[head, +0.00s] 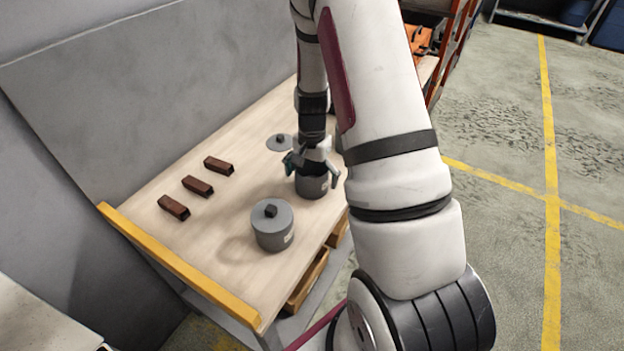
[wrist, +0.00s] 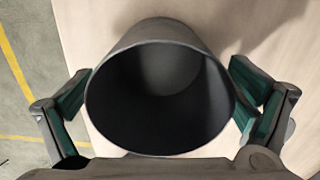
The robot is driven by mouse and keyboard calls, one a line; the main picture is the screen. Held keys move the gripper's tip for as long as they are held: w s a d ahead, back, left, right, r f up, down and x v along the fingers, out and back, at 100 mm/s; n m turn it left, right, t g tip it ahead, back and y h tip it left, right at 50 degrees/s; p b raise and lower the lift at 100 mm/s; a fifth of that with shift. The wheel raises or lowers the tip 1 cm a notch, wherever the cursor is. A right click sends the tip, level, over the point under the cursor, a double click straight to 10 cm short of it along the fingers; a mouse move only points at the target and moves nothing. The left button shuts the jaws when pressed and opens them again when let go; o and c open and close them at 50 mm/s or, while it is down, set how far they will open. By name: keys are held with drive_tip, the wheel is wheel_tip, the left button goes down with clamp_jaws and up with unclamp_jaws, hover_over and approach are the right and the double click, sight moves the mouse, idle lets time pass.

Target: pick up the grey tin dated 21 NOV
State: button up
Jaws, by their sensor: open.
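My gripper (head: 313,172) is open, pointing down over an open grey tin (head: 312,187) on the table. In the wrist view the lidless tin (wrist: 160,42) stands between the two spread green-padded fingers of my gripper (wrist: 160,92), one finger on each side, and its inside looks empty. I cannot tell whether the fingers touch it. A second grey tin (head: 272,230), with its lid on, stands nearer the table's front end. Another grey thing (head: 339,138) is mostly hidden behind my arm. Pale labels show on the two tins, but their dates are too small to read.
A loose grey lid (head: 279,143) lies on the wooden table (head: 225,245) behind the open tin. Three brown blocks (head: 198,186) lie in a row to the left. A yellow edge strip (head: 180,265) bounds the near end. A grey wall (head: 150,90) stands along the far left.

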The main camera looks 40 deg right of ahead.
drive_tip(key=shift+c, duration=0.6)
drive_tip(key=c, duration=1.3)
drive_tip(key=shift+r, duration=0.1)
